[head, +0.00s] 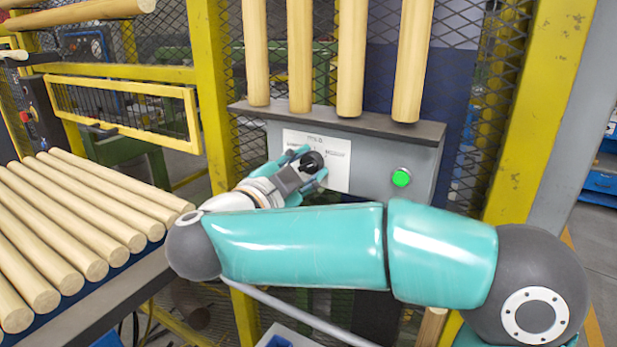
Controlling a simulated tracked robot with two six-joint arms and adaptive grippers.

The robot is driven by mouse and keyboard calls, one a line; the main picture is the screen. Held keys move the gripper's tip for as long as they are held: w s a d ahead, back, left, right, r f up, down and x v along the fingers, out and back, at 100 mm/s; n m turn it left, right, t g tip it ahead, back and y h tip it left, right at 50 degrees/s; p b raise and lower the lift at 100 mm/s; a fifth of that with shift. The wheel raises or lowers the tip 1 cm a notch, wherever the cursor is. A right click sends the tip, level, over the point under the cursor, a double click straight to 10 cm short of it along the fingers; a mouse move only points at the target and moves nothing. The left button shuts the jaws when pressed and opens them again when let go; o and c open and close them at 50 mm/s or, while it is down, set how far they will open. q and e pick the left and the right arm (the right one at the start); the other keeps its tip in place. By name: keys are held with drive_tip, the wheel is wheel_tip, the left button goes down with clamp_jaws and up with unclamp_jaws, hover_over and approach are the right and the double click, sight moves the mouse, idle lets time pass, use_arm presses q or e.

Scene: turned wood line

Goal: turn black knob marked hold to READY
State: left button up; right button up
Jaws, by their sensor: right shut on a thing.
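The black knob (312,161) sits on a white label plate (338,172) on the front of a grey control box (378,160). My right gripper (311,168) is at the knob, with teal fingers on either side of it, and is shut on it. Part of the label is hidden by the gripper, and its print is too small to read, so I cannot tell which mark the knob points to. My left gripper is not in view.
A green round button (401,177) is to the right of the knob on the same box. Several wooden rods (351,60) stand above the box's dark top ledge. More rods (75,210) lie on a table at the left. Yellow posts (213,90) and mesh flank the box.

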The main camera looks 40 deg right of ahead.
drive_tip(key=shift+a+f, duration=0.1)
drive_tip(key=shift+f, duration=0.1)
idle(0.4)
drive_tip(key=o, duration=1.1)
drive_tip(key=shift+w, duration=0.1)
drive_tip(key=shift+o, duration=0.2)
drive_tip(key=shift+r, duration=0.1)
drive_tip(key=shift+m, duration=0.3)
drive_tip(key=v, duration=0.7)
drive_tip(key=shift+a, duration=0.25)
